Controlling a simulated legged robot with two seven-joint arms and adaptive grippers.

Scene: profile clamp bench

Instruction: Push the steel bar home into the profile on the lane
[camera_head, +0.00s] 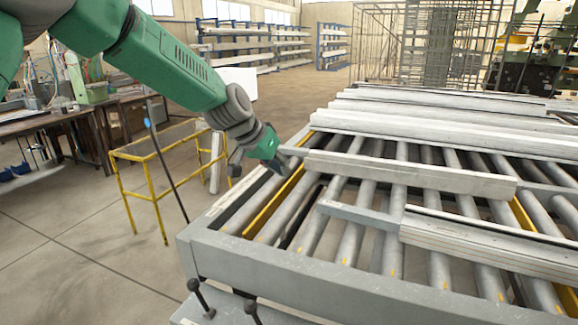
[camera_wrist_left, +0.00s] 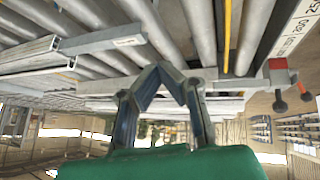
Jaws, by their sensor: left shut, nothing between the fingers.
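The steel bar (camera_head: 357,214) is a flat grey bar lying across the rollers. Its right part meets the left end of the pale grey profile (camera_head: 490,243), and a long piece sticks out to the left. In the left wrist view the bar (camera_wrist_left: 105,41) carries a small white label and runs toward the open end of the profile (camera_wrist_left: 38,68). My left gripper (camera_head: 284,168) is above the left side of the roller lane, apart from the bar, to the left of and behind its free end. Its fingers (camera_wrist_left: 162,70) are shut and empty. My right gripper is not in view.
A long grey beam (camera_head: 410,174) lies across the rollers behind the bar, close to my left gripper. More long profiles (camera_head: 440,130) lie farther back. The lane frame (camera_head: 290,280) edges the front. A yellow stand (camera_head: 155,165) is on the floor to the left.

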